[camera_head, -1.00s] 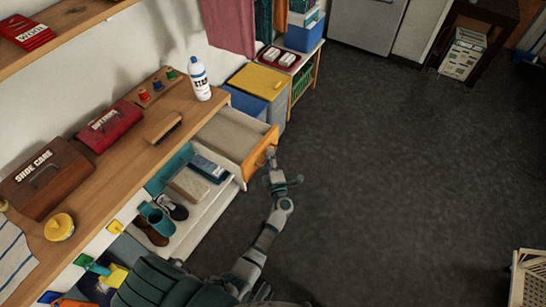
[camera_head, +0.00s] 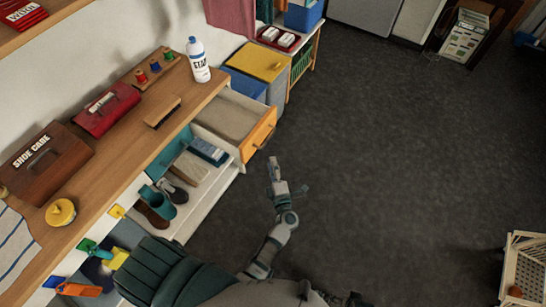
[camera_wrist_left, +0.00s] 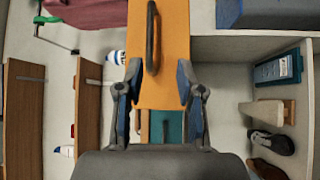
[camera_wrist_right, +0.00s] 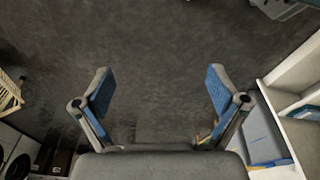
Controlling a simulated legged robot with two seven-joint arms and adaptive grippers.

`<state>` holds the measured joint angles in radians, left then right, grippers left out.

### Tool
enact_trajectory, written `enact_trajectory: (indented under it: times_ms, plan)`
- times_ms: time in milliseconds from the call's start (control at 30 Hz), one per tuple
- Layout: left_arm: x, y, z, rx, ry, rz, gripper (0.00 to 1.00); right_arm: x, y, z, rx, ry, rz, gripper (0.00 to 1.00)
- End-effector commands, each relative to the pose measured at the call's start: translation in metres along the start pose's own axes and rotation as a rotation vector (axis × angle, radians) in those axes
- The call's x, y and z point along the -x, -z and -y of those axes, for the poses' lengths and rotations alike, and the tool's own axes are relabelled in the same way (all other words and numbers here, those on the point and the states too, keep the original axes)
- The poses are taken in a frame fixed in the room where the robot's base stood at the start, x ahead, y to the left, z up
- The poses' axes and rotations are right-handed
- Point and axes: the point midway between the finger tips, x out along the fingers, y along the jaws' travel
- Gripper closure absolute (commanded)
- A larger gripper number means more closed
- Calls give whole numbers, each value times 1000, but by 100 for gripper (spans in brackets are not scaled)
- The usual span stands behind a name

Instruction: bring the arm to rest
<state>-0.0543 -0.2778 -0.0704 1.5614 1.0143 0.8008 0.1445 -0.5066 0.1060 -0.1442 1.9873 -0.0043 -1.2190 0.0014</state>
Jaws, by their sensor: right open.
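My left gripper (camera_head: 286,176) is over the dark floor, just in front of the pulled-out drawer (camera_head: 236,124) with the orange front. In the left wrist view my left gripper (camera_wrist_left: 158,78) has its two fingers spread, with nothing held between them. The orange drawer front (camera_wrist_left: 160,50) and its dark handle (camera_wrist_left: 152,37) show beyond the fingers, with a gap to them in the head view. My right gripper (camera_wrist_right: 160,85) is open and empty in the right wrist view, with bare floor beyond its fingertips.
A wooden counter (camera_head: 122,146) carries a shoe care box (camera_head: 46,168), a red box (camera_head: 106,110), a brush (camera_head: 162,112) and a white bottle (camera_head: 198,60). Shoes (camera_head: 174,190) stand in the open shelf below. A light basket (camera_head: 522,268) stands far right. The floor between is clear.

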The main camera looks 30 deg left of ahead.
Motion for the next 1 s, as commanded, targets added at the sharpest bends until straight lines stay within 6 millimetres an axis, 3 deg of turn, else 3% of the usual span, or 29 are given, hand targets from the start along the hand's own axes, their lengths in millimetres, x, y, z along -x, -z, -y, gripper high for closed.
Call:
enact_trajectory:
  times_ms: [567, 667, 733, 833, 900, 1000]
  plan:
    - [1, 0, 1, -3, 1, 8, 63, -1, 0, -2, 0, -1, 0, 4]
    - [5, -9, 5, -64, -14, 92, 63, 0, 1, -2, 0, -1, -5, 4]
    - [15, -26, 14, -168, -35, 231, 63, -11, -4, 0, 2, -2, 7, 4]
    - [52, -56, 48, -410, -54, 534, 63, -26, -12, 0, 4, 0, 14, 4]
    - [92, -66, 90, -617, -39, 780, 63, -38, -18, 0, 5, 1, 18, 4]
    - [148, -54, 152, -876, 14, 1072, 63, -52, -27, 0, 7, 2, 23, 4]
